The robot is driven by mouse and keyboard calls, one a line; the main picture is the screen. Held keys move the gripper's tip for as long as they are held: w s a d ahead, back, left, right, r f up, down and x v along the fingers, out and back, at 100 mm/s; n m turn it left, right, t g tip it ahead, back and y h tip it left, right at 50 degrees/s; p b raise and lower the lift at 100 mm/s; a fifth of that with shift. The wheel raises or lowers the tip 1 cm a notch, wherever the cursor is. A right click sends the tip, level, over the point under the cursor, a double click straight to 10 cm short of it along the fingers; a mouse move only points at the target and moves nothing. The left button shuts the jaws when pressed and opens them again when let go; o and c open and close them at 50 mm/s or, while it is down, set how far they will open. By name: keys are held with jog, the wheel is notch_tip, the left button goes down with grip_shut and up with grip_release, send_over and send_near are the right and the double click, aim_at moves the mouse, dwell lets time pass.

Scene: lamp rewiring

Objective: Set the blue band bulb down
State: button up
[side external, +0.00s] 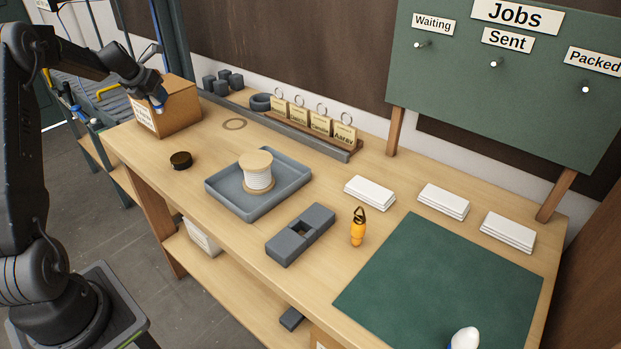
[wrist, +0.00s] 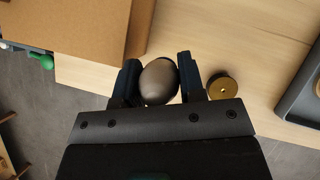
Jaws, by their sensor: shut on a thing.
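My gripper (side external: 158,103) is at the upper left in the side external view, next to the cardboard box (side external: 180,108). In the wrist view, my gripper (wrist: 159,82) is shut on a rounded grey-brown bulb (wrist: 159,80), seen end on. No band on it shows there. Some blue shows at the jaws in the side external view, too small to tell whether it is a band or the fingers. A white bulb (side external: 466,337) with some blue at its lower edge is at the bottom right, on the green mat (side external: 440,270), partly cut off by the frame.
A round dark-sided disc (side external: 181,160) lies on bare wood near the box. A grey tray (side external: 218,190) holds a wire spool (side external: 257,172). A grey block (side external: 300,235), an orange item (side external: 358,227) and white stacks (side external: 443,202) stand further right.

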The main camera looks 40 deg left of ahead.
jog(key=w+d+m+h, duration=0.2)
jog(key=w+d+m, duration=0.25)
jog(key=d, duration=0.85)
jog(key=w+d+m+g+h, duration=0.1)
jog(key=w+d+m+h, duration=0.4)
jog(key=d, duration=0.8)
jog(key=w+d+m, duration=0.3)
jog(key=w+d, duration=0.3)
jog(key=d, duration=0.7)
jog(key=s+d+m+g+h, duration=0.1)
jog(key=s+d+m+g, duration=0.3)
jog(key=d, duration=1.1)
jog(key=s+d+m+g+h, duration=0.1)
jog(key=s+d+m, duration=0.45)
jog(key=d, duration=0.95)
jog(key=shift+m, duration=0.5)
jog(key=shift+s+d+f, duration=0.1)
jog(key=shift+d+f, duration=1.6)
jog(key=shift+d, duration=0.25)
jog(key=shift+d+f, duration=1.75)
jog(key=shift+d, duration=0.2)
jog(key=shift+s+d+f, duration=0.1)
jog(key=shift+d+f, duration=1.6)
jog(key=shift+d, duration=0.25)
jog(key=shift+f, duration=0.1)
jog(key=o, duration=0.9)
